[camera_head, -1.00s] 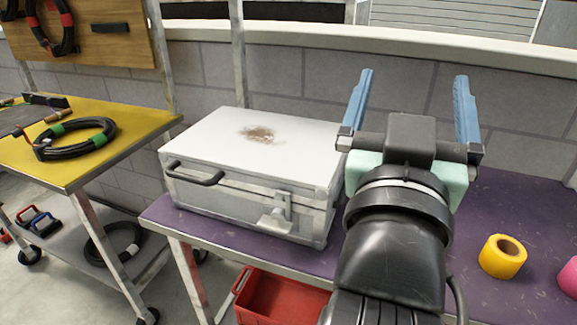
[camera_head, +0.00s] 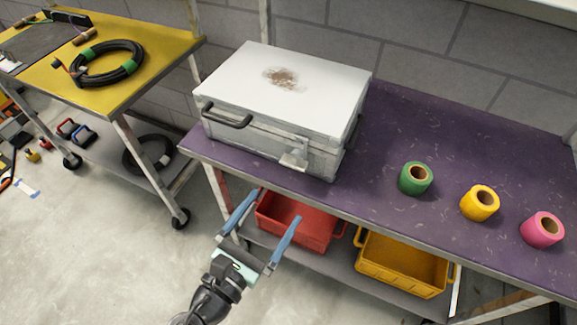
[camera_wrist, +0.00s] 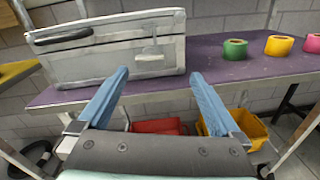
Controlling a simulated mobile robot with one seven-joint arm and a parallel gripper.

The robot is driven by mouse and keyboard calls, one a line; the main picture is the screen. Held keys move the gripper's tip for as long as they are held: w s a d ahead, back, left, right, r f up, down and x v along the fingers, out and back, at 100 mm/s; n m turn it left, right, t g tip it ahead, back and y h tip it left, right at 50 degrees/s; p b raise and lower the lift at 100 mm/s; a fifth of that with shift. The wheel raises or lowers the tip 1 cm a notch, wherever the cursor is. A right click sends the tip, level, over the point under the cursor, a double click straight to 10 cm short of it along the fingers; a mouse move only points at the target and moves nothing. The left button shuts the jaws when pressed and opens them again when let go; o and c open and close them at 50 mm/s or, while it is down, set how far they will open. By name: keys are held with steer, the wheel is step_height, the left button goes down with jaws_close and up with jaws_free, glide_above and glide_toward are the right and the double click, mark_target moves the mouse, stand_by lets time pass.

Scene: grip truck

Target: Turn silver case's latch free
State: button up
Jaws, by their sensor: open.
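The silver case (camera_head: 285,92) sits closed on the purple table, with a brown stain on its lid. Its latch (camera_head: 294,156) is on the front face, toward the right, and a dark handle (camera_head: 227,116) is to the left of it. In the wrist view the case (camera_wrist: 112,60) fills the upper left, with the latch (camera_wrist: 150,56) facing me. My gripper (camera_head: 268,219) is open and empty. It is in front of the table and below the case, apart from the latch. Its two blue fingers (camera_wrist: 155,84) point toward the table in the wrist view.
The purple table (camera_head: 400,130) carries green (camera_head: 416,178), yellow (camera_head: 480,203) and pink (camera_head: 542,229) tape rolls at right. Red (camera_head: 300,222) and yellow (camera_head: 402,263) bins stand on the shelf below. A yellow-topped cart (camera_head: 110,95) with a cable coil is at left. Open floor lies in front.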

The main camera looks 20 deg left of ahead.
mark_target(291, 167)
steer(key=w+n, duration=0.1)
steer(key=w, duration=0.2)
steer(key=w+n, duration=0.1)
steer(key=w, duration=0.3)
steer(key=w+a+f+n+y, duration=0.1)
steer(key=w, duration=0.3)
steer(key=shift+w, duration=0.1)
steer(key=c, duration=1.3)
